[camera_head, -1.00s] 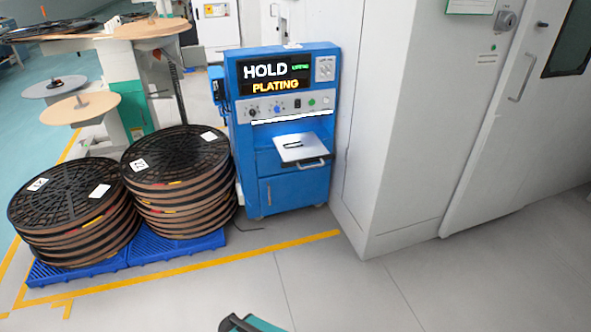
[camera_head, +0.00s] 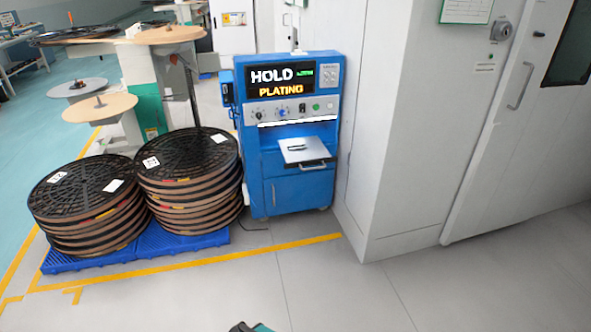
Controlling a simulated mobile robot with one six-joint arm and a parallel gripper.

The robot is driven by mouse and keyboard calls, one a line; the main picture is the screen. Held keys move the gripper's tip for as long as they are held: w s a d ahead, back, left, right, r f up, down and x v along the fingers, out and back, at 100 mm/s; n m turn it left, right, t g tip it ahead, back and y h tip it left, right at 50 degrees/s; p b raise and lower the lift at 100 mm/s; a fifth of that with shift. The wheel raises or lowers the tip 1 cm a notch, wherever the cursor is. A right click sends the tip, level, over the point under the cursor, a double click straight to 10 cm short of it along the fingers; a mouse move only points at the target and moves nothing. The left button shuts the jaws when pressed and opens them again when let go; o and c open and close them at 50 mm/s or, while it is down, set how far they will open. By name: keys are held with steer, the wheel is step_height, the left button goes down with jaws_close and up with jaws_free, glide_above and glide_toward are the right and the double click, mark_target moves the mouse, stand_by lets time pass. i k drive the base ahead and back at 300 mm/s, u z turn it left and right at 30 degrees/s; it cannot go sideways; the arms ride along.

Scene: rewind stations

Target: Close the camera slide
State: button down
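The camera slide (camera_head: 308,151) is a pale flat tray that sticks out from the front of the blue inspection cabinet (camera_head: 297,195). It stands pulled out, with a dark handle along its front edge and a small dark item on top. The cabinet's display (camera_head: 281,78) reads HOLD and PLATING. A small dark and teal part at the bottom edge of the picture seems to be mine. My gripper's fingers do not show, and nothing of mine touches the slide.
Two stacks of black reels (camera_head: 188,165) stand on blue pallets (camera_head: 180,240) left of the cabinet. A white wall block (camera_head: 400,150) stands close on its right. A yellow line (camera_head: 200,262) crosses the floor. The grey floor in front is clear.

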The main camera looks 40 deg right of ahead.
mark_target(309, 150)
steer(key=z, duration=0.15)
steer(key=i, duration=0.95)
steer(key=u, duration=0.05)
